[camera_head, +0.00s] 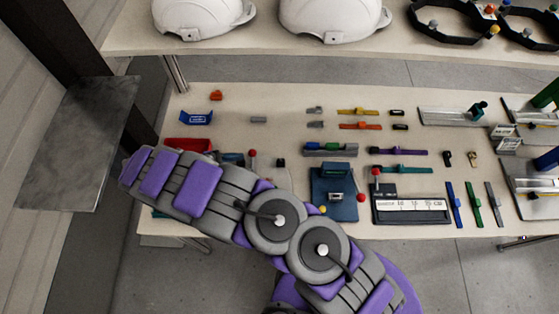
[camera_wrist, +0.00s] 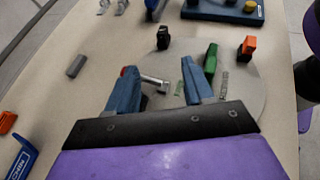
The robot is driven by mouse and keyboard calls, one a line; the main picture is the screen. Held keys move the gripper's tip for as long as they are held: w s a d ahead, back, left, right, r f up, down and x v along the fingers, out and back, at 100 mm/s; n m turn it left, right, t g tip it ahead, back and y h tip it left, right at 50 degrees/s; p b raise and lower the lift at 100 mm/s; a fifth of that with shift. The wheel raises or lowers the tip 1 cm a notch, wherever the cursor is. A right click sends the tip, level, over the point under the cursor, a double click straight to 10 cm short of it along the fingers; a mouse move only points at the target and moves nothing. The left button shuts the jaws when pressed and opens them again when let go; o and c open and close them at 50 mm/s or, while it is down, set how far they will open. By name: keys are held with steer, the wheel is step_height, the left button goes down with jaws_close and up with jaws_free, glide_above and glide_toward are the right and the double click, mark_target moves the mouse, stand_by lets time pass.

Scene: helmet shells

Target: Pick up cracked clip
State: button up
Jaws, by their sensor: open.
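In the wrist view my gripper (camera_wrist: 158,66) is open, its two blue fingers apart and nothing clamped between them. It is over a pale round disc (camera_wrist: 252,98) on the table. A silvery rod-like part (camera_wrist: 154,81) and a tiny dark greenish piece (camera_wrist: 179,91) show between the fingers. A small black clip-like part (camera_wrist: 163,38) stands beyond the fingertips. A ridged grey piece (camera_wrist: 224,84) lies right of the right finger. I cannot tell which piece is the cracked clip, as no crack is visible. In the head view my arm hides part of this area.
A green part (camera_wrist: 210,60) and an orange block (camera_wrist: 247,46) stand at the right. A grey block (camera_wrist: 76,66) lies at the left on clear table. A red bin (camera_head: 188,144) and a dark blue stand (camera_head: 334,192) flank the work area. White helmets (camera_head: 204,18) sit on the shelf behind.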

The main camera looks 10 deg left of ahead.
steer(key=b, duration=0.1)
glide_toward(280, 160)
steer(key=d, duration=0.2)
steer(key=w+f, duration=0.1)
steer(key=shift+d, duration=0.4)
steer(key=shift+w+d+f, duration=0.3)
steer(key=shift+w+f, duration=0.15)
steer(key=shift+w, duration=0.05)
steer(key=shift+w+d+f+b, duration=0.6)
steer(key=shift+w+d+f, duration=0.2)
steer(key=shift+w, duration=0.15)
steer(key=shift+w+d+r, duration=0.1)
steer(key=shift+w+d, duration=0.05)
steer(key=shift+d, duration=0.65)
steer(key=shift+c, duration=1)
steer(key=shift+a, duration=0.55)
steer(key=c, duration=0.8)
steer(key=shift+d, duration=0.25)
jaws_close()
